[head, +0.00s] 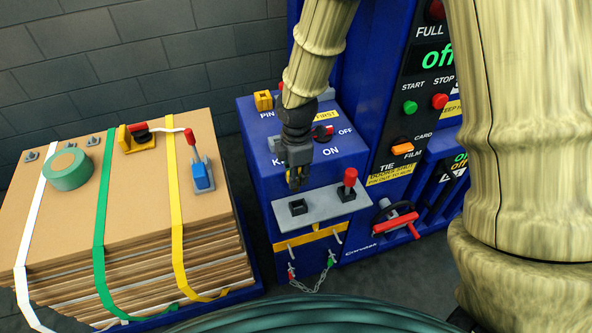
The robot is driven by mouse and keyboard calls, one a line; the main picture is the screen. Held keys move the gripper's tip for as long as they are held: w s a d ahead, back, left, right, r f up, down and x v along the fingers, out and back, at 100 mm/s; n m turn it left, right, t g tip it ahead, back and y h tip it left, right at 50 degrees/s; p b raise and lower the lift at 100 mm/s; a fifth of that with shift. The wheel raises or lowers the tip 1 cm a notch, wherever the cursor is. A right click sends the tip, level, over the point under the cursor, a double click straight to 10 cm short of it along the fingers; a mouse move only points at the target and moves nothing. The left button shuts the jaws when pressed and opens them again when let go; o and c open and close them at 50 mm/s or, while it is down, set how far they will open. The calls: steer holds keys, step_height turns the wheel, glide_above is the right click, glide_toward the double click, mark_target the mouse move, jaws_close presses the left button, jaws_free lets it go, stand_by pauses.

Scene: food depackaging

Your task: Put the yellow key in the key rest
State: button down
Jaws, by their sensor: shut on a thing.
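My gripper (294,184) points down in front of the blue control box, above a grey shelf. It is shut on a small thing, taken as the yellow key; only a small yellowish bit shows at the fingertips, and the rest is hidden. A black square socket (298,207) is on the left part of the grey shelf (322,208), just below my fingertips; it looks like the key rest. It looks empty. The gripper appears above the socket, with a gap in the picture; I cannot tell the exact height.
A red-knobbed lever (349,181) stands on the shelf's right part, close to my gripper. A red-handled switch (323,131) and a yellow block (263,100) are on the box top. A strapped cardboard stack (75,215) stands left. A red-handled wheel (395,220) is at right.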

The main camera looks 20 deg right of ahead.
mark_target(307, 208)
steer(key=shift+s+d, duration=0.15)
steer(key=shift+w+d, duration=0.2)
steer(key=shift+d, duration=0.1)
steer(key=shift+s+f, duration=0.15)
steer(key=shift+f, duration=0.55)
step_height(307, 208, down, 2)
steer(key=shift+b, duration=0.65)
steer(key=shift+f+b, duration=0.65)
steer(key=shift+f, duration=0.6)
steer(key=shift+a+p, duration=0.1)
steer(key=shift+p, duration=0.6)
steer(key=shift+f+b, duration=1.05)
steer(key=shift+f, duration=0.95)
stand_by(0.4)
